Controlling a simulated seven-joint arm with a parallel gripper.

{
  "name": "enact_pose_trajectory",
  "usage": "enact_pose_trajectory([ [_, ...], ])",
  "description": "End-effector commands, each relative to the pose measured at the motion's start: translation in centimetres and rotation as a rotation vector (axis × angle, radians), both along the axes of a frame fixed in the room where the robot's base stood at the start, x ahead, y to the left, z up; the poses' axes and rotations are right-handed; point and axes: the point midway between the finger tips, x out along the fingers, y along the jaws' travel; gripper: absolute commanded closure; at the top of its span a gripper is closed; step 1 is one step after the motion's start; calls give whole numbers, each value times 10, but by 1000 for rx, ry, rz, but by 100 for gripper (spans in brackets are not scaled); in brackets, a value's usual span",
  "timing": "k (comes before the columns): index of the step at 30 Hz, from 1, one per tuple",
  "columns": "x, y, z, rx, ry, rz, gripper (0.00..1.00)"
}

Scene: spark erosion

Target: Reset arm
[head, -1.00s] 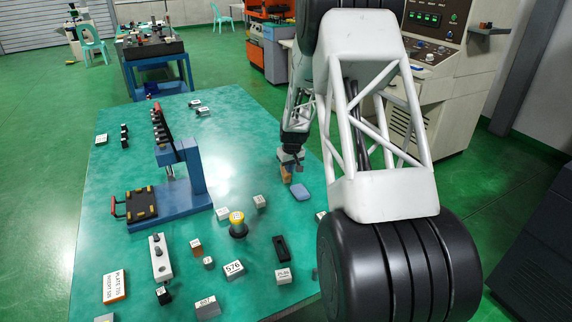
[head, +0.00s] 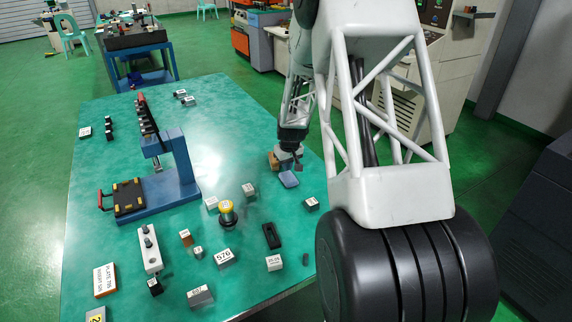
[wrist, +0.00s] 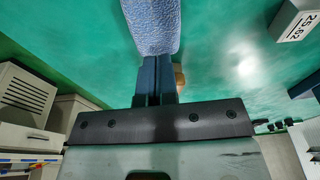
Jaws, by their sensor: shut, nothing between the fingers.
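My gripper (head: 298,167) is at the far end of my arm, over the right side of the green table (head: 110,215). In the wrist view its two dark blue fingers (wrist: 157,82) are together with nothing between them. A blue textured pad (wrist: 152,25) lies just beyond the fingertips; it also shows in the head view (head: 288,179), just below my gripper. A brown block (head: 273,161) sits close to the left of my gripper, and part of it shows beside the fingers in the wrist view (wrist: 180,78). Whether the fingertips touch the pad is unclear.
A blue stand with a black plate (head: 130,199) is on the table's left. A yellow-topped cylinder (head: 227,213), a black slotted block (head: 271,236) and several small labelled blocks occupy the front. A console (head: 445,70) stands beyond the table. The table's back middle is mostly clear.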

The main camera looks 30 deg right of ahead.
Motion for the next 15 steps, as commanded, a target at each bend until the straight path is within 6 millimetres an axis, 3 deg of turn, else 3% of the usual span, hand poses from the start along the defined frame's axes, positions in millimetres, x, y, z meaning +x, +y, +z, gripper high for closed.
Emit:
enact_pose_trajectory([
  [15, -1, 2, 3, 0, -1, 0, 100],
])
